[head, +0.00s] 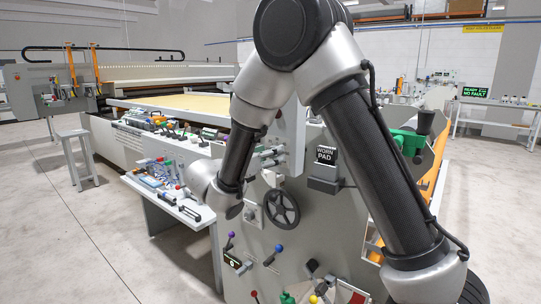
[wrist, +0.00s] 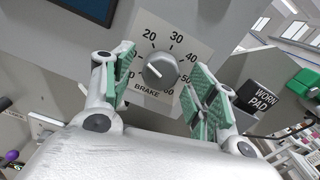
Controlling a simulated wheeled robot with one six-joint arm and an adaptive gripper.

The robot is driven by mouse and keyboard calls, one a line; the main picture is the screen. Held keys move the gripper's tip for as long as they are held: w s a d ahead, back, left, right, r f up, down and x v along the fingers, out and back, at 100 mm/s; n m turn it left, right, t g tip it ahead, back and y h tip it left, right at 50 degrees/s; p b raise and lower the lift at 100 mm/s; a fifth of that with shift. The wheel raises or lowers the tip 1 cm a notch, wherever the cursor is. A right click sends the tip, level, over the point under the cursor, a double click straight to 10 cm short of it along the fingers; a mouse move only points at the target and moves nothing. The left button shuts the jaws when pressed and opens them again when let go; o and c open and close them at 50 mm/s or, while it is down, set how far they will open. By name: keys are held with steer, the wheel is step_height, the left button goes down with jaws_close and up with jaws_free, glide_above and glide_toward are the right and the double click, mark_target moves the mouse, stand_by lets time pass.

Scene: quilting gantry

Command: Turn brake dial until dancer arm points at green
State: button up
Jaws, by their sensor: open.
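In the wrist view the brake dial (wrist: 160,70) is a round grey knob on a pale plate labelled BRAKE, with numbers around it. A light line on the knob appears to point to the lower left. My gripper (wrist: 164,72) is open, with one green-padded finger on each side of the dial in the picture. I cannot tell how far the fingertips are from the panel, and I see no contact with the knob. In the head view the dial and fingertips are hidden. I cannot make out the dancer arm or its green mark in either view.
The grey machine panel carries a black handwheel (head: 281,209), a WORN PAD sign (head: 326,155) and several coloured-knob levers below. The sign also shows right of my gripper in the wrist view (wrist: 262,98). A tool-covered side table (head: 160,200) stands left. Open floor lies farther left.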

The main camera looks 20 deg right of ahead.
steer(key=shift+w+d, duration=0.2)
steer(key=shift+d, duration=0.1)
steer(key=c, duration=1)
steer(key=shift+c, duration=0.2)
steer(key=shift+m, duration=3.4)
steer(key=o, duration=1)
